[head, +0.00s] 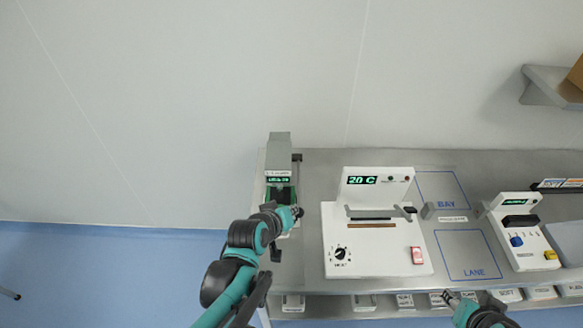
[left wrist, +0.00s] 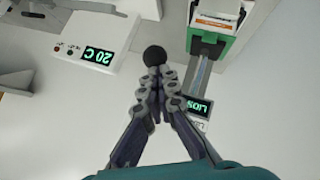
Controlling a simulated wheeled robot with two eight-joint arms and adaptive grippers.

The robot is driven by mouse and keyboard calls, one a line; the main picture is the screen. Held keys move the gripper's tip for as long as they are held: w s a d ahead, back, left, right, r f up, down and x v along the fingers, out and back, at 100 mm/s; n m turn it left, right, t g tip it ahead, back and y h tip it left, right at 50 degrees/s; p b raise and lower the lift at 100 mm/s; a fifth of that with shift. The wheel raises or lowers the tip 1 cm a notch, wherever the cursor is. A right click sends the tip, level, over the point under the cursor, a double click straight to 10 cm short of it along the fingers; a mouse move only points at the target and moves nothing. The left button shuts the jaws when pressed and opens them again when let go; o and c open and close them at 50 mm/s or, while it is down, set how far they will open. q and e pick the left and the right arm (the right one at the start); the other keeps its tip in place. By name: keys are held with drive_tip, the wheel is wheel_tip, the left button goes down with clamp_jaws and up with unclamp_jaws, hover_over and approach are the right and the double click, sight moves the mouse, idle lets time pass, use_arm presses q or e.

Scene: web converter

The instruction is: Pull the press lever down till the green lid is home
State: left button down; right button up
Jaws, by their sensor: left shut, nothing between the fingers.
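The press (head: 279,148) is a grey column unit with a small green display at the left end of the bench. In the left wrist view a round black knob (left wrist: 155,56), which looks like the lever's, shows just beyond my fingertips. I cannot tell whether they touch it. A green part (left wrist: 226,48) with a white and orange item shows beside the press column; whether it is the lid is unclear. My left gripper (head: 297,212), also in the left wrist view (left wrist: 158,78), is shut and empty, in front of the press. My right gripper (head: 451,298) is low at the bottom edge, partly cut off.
A white heater unit (head: 376,250) reading 20 C stands just right of the press. Marked BAY and LANE areas (head: 468,268) on the steel bench look clear. Another white unit (head: 520,240) stands further right. Labelled bins (head: 405,301) line the front edge.

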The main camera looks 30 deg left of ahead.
use_arm(q)
drive_tip(key=shift+t+y, duration=0.3)
drive_tip(key=shift+t, duration=0.1)
drive_tip(key=f+b, duration=0.2)
drive_tip(key=f, duration=0.1)
drive_tip(key=f+b, duration=0.1)
drive_tip(key=b, duration=0.1)
drive_tip(key=shift+w+a+f, duration=0.2)
drive_tip(key=shift+w+f, duration=0.05)
drive_tip(key=shift+w, duration=0.15)
drive_tip(key=shift+s, duration=0.1)
idle(0.4)
idle(0.9)
